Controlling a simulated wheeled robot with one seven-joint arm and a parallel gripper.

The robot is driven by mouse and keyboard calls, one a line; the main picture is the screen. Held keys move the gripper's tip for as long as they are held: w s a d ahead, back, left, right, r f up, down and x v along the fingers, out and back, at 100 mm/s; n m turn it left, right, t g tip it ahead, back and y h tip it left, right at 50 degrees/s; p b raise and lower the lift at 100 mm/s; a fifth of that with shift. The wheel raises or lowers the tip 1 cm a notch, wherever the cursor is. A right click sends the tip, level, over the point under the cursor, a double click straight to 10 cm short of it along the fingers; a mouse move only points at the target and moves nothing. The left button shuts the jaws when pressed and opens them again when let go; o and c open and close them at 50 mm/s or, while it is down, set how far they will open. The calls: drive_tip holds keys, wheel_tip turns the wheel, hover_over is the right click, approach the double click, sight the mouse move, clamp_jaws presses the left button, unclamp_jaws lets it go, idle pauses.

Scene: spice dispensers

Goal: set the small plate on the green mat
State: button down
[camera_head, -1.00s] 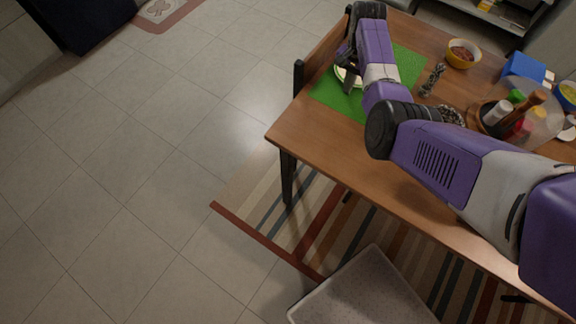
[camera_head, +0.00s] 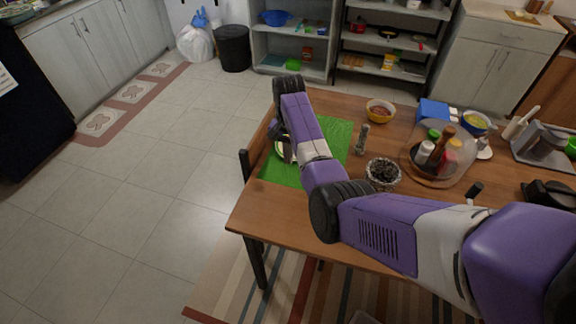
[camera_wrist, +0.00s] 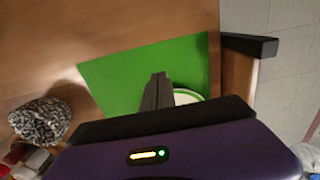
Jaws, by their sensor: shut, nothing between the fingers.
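The green mat (camera_head: 335,135) lies flat on the wooden table near its left end; it also fills the middle of the wrist view (camera_wrist: 120,80). The small plate (camera_head: 280,150), pale with a white rim, appears to rest on the mat, partly hidden by my arm. In the wrist view the plate (camera_wrist: 187,97) shows just right of my fingers, its lower part hidden by my gripper's body. My gripper (camera_wrist: 158,80) is shut and empty, its fingers pointing toward the mat beside the plate. I cannot tell whether they touch the plate.
A chair (camera_head: 246,165) stands at the table's left edge. Right of the mat are a pepper mill (camera_head: 362,138), a bowl of dark bits (camera_head: 383,172), a yellow bowl (camera_head: 380,110) and a clear-covered spice tray (camera_head: 412,160). The table's front edge strip is clear.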

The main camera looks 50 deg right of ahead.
wheel_tip(320, 180, up, 3)
drive_tip(key=shift+r, duration=0.1)
idle(0.6)
